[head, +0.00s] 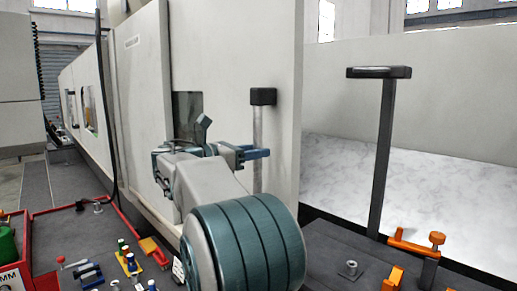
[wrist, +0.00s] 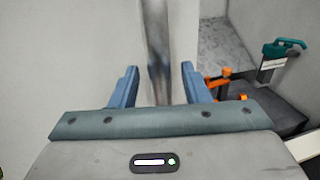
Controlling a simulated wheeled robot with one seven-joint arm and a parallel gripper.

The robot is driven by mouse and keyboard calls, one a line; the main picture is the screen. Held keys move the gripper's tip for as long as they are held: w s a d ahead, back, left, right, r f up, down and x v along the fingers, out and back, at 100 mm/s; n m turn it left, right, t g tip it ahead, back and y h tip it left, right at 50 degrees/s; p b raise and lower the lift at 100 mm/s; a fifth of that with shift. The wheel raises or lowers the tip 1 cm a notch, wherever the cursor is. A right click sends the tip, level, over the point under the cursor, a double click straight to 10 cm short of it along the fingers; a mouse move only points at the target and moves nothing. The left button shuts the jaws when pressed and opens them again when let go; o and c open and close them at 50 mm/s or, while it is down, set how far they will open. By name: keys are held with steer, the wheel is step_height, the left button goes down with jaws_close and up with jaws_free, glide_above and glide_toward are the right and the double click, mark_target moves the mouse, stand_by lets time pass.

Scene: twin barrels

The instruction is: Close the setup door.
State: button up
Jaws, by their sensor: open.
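The setup door appears to be the tall pale panel (head: 225,55) in the middle of the head view. Its upright metal handle bar (head: 258,125) has a dark bracket at the top. My gripper (head: 262,153) is level with the bar, with its blue fingers open. In the wrist view, the handle bar (wrist: 157,45) stands between the two spread fingers (wrist: 160,86), with a gap on each side. The door face (wrist: 70,50) fills the left of that view. An open space shows right of the door's edge. The bar's lower end is hidden behind my arm.
A dark post (head: 384,150) with a flat top stands at the right, near orange clamps (head: 415,243) on a dark surface. A pale marbled surface (head: 440,195) lies behind them. A red-edged tray (head: 75,225) with small coloured parts is at lower left.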

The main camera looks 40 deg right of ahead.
steer(key=shift+s+d, duration=0.1)
steer(key=shift+d, duration=0.65)
